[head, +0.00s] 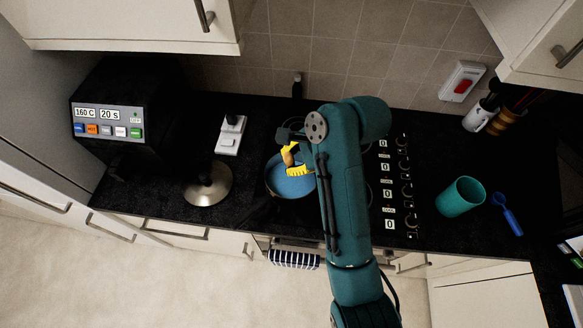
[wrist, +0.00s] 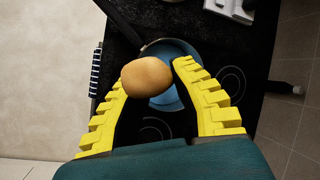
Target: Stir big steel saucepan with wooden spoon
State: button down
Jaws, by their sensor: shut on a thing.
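My gripper (head: 291,170) is over the hob, with its yellow fingers above a round pan (head: 275,181) with a blue inside and a dark handle. In the wrist view the fingers (wrist: 150,78) are shut on a brown, rounded, potato-like thing (wrist: 148,77). It shows as a small orange-brown patch in the head view (head: 288,154). The pan (wrist: 170,48) lies beyond it in the wrist view, partly hidden by the brown thing. I cannot make out a wooden spoon or a big steel saucepan for sure.
A steel lid (head: 208,185) lies left of the pan, and a black oven-like box (head: 125,115) stands further left. A teal cup (head: 460,197) and blue spoon-like utensil (head: 507,213) are at right. Utensil holders (head: 480,116) stand behind them. Cupboards (head: 130,22) hang above.

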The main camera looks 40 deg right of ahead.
jog(key=shift+r, duration=0.15)
jog(key=shift+r, duration=2.4)
jog(key=shift+f, duration=0.1)
